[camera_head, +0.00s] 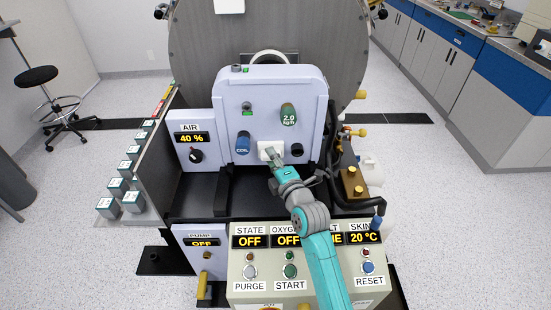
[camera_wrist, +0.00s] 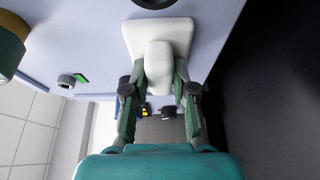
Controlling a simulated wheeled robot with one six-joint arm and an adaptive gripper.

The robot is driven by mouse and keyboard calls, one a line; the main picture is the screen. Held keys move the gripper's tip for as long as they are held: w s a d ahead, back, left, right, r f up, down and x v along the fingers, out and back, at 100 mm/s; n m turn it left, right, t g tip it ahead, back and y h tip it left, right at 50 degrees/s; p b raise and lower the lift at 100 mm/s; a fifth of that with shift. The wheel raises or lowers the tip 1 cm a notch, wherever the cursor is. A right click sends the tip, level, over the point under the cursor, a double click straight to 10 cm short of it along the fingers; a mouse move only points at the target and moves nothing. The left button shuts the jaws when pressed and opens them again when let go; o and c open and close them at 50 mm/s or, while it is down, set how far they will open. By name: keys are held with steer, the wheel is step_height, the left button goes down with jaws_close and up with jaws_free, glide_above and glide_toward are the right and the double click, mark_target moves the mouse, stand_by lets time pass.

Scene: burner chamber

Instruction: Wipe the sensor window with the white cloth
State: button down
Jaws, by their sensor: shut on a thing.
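The white cloth (camera_wrist: 158,36) is a square pad with a raised grip block (camera_wrist: 159,68). My gripper (camera_wrist: 159,84) is shut on that block in the wrist view. The pad lies against or very close to the pale lilac upright panel; I cannot tell whether it touches. In the head view the white cloth (camera_head: 266,149) shows at the lower middle of the panel, with my gripper (camera_head: 274,157) in front of it. No sensor window can be made out; it may be hidden behind the pad.
The panel (camera_head: 228,105) carries a blue COIL knob (camera_head: 243,143), a green 2.0 kg/h knob (camera_head: 288,114) and a black knob (camera_head: 297,150) close right of the cloth. The AIR box (camera_head: 190,140) stands left. A control console (camera_head: 270,269) lies below my arm.

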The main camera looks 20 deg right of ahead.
steer(key=shift+w+a, duration=0.2)
steer(key=shift+a, duration=0.7)
steer(key=shift+s+d, duration=0.25)
steer(key=shift+d, duration=0.55)
steer(key=shift+s+d, duration=0.25)
steer(key=shift+d, duration=0.5)
steer(key=shift+w+a, duration=0.3)
steer(key=shift+a, duration=0.5)
steer(key=shift+w+a, duration=0.3)
steer(key=shift+a, duration=0.45)
steer(key=shift+s+d, duration=0.4)
steer(key=shift+d, duration=0.4)
steer(key=shift+s+d, duration=0.1)
steer(key=shift+d, duration=0.65)
steer(key=s, duration=0.2)
steer(key=s+a, duration=0.1)
steer(key=s, duration=0.2)
steer(key=shift+s+a, duration=0.35)
steer(key=shift+a, duration=0.05)
